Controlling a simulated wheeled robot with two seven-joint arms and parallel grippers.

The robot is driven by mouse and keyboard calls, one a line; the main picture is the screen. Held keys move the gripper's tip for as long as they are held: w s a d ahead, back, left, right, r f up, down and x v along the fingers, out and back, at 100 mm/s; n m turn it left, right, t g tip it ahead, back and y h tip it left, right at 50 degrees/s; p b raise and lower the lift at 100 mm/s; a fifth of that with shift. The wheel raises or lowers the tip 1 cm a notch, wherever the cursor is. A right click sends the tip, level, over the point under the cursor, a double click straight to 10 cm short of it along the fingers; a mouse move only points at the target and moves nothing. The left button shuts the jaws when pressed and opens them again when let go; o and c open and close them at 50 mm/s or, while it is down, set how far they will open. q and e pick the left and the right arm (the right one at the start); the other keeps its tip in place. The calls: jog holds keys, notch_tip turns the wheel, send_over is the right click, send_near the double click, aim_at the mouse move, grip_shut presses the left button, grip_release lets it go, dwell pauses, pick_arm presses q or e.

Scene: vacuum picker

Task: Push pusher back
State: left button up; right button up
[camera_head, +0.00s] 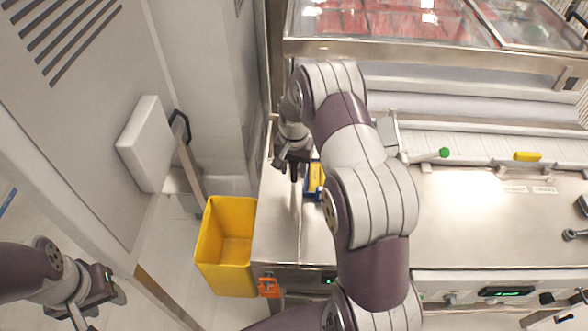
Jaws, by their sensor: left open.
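My right arm reaches up across the middle of the view. Its gripper (290,169) points down over the left end of the steel worktop (470,215); its dark fingers are small, and I cannot tell how far apart they are. A blue and yellow block-like part (315,181) lies just right of that gripper, partly hidden by my arm. I cannot tell whether it is the pusher or whether the gripper touches it. My left gripper (88,318) is at the lower left, open, away from the worktop and partly cut off by the frame.
A yellow bin (229,247) stands on the floor left of the worktop. A grey cabinet wall (95,110) fills the left. A white rail with a green knob (444,153) and a yellow part (527,157) runs along the back. The right worktop is mostly bare.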

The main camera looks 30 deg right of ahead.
notch_tip(320, 180, up, 9)
jog(key=shift+f+b, duration=0.1)
jog(key=shift+b, duration=0.9)
jog(key=shift+r+p, duration=0.7)
jog(key=shift+r, duration=1.2)
